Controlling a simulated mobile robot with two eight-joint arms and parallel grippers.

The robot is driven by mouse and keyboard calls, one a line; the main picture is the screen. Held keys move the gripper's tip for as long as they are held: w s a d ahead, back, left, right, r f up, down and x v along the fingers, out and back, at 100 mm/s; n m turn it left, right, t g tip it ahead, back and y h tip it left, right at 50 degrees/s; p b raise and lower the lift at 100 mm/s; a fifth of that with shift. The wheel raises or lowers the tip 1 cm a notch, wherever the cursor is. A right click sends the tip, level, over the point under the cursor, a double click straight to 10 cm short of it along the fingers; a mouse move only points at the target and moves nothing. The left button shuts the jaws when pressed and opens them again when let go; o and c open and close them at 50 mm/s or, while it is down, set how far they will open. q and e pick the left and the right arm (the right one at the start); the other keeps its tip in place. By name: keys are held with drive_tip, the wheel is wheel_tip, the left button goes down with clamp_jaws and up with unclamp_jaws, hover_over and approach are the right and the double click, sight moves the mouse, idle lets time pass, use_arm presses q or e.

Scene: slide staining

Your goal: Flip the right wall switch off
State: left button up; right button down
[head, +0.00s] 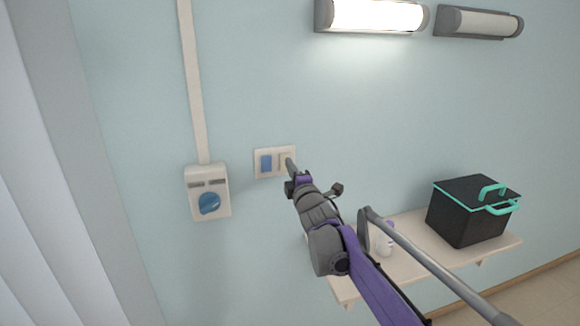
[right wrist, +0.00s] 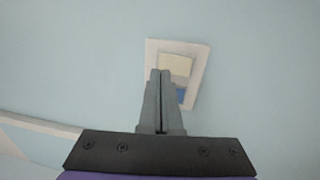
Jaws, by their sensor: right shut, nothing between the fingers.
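The wall switch plate (head: 274,162) is on the pale blue wall, with a blue left rocker (head: 266,163) and a cream right rocker (head: 284,158). My right gripper (head: 290,165) is shut and empty, with its tips in front of the lower part of the right rocker. In the right wrist view the shut fingers (right wrist: 160,76) overlap the plate (right wrist: 194,84) near the cream rocker (right wrist: 176,65), and the blue rocker (right wrist: 183,95) is partly covered. I cannot tell whether the tips touch the rocker. My left gripper is not in view.
A socket box with a blue round cover (head: 209,203) is left of the switch, under a vertical conduit (head: 192,80). One wall lamp (head: 376,16) is lit; the other (head: 478,23) is dark. A shelf (head: 345,288) holds a black box (head: 470,212) and a white bottle (head: 384,243).

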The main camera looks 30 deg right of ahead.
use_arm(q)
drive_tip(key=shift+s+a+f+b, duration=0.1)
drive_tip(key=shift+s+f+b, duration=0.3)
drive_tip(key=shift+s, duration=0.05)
use_arm(e)
drive_tip(key=s+a+r, duration=0.1)
drive_tip(key=s+a, duration=0.1)
drive_tip(key=s, duration=0.8)
drive_tip(key=shift+s+a+r, duration=0.2)
drive_tip(key=shift+s+a, duration=0.05)
drive_tip(key=shift+s, duration=0.15)
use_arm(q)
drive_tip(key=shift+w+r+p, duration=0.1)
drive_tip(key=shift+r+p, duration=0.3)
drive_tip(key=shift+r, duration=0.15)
use_arm(e)
drive_tip(key=s+a+f+m+g+y, duration=0.1)
drive_tip(key=s+a+f+m+g, duration=0.3)
drive_tip(key=s+f, duration=0.5)
drive_tip(key=s+a+f+m+g+y, duration=0.2)
drive_tip(key=s+a+f+m+g, duration=0.3)
drive_tip(key=s+a+f, duration=0.3)
drive_tip(key=s+a+f+m+g+y, duration=0.1)
drive_tip(key=s+a+f+m+g, duration=0.3)
drive_tip(key=s+f, duration=0.7)
wheel_tip(320, 180, down, 4)
drive_tip(key=shift+s+a+f+m+g, duration=0.15)
drive_tip(key=shift+a+m+g, duration=0.15)
drive_tip(key=shift+a+m, duration=0.9)
